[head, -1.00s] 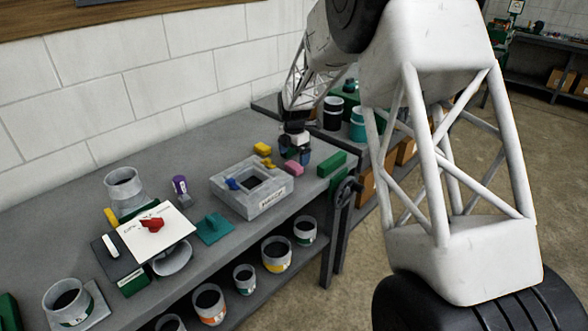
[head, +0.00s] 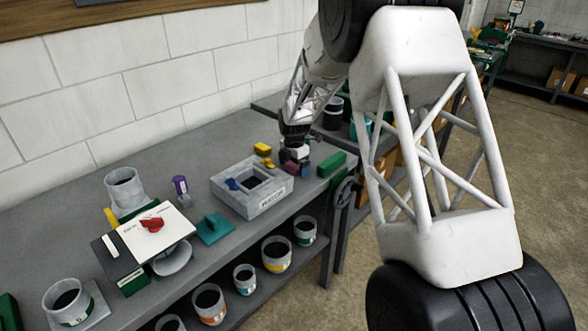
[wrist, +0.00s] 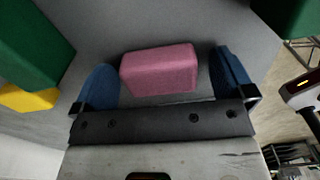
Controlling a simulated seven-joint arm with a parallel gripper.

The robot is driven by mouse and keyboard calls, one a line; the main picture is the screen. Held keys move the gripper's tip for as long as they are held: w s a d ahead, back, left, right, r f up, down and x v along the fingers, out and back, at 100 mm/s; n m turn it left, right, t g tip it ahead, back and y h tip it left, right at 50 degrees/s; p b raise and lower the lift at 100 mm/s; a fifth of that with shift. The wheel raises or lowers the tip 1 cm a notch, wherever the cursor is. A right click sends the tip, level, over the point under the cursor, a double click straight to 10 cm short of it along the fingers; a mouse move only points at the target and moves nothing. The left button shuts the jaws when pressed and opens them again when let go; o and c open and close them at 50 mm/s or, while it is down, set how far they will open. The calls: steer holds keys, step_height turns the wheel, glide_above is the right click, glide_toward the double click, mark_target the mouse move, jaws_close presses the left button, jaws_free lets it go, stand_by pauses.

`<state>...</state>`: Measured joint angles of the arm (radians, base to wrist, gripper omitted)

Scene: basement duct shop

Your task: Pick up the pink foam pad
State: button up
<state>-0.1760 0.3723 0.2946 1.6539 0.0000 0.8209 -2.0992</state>
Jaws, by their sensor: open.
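The pink foam pad (wrist: 160,70) is a small block lying on the grey bench, seen clearly in the wrist view. My gripper (wrist: 163,78) is open, with one blue fingertip on each side of the pad. There is a small gap on the left and a slightly wider one on the right. In the head view my gripper (head: 297,166) is low over the bench's right end, and its fingers hide most of the pad.
A green block (head: 331,164) lies right of my gripper near the bench end. A yellow piece (head: 263,149) lies just left of it. A grey square box (head: 252,191) with an open middle stands further left.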

mark_target(294, 164)
steer(key=c, duration=1)
steer(key=shift+r, duration=0.1)
steer(key=shift+r, duration=4.95)
steer(key=shift+d, duration=0.1)
steer(key=d+r+m, duration=0.4)
steer(key=d+m, duration=0.3)
steer(key=m, duration=0.6)
steer(key=d+r+m, duration=0.3)
steer(key=d+m, duration=0.5)
steer(key=m, duration=0.5)
steer(key=shift+w+r, duration=0.3)
steer(key=shift+r, duration=0.1)
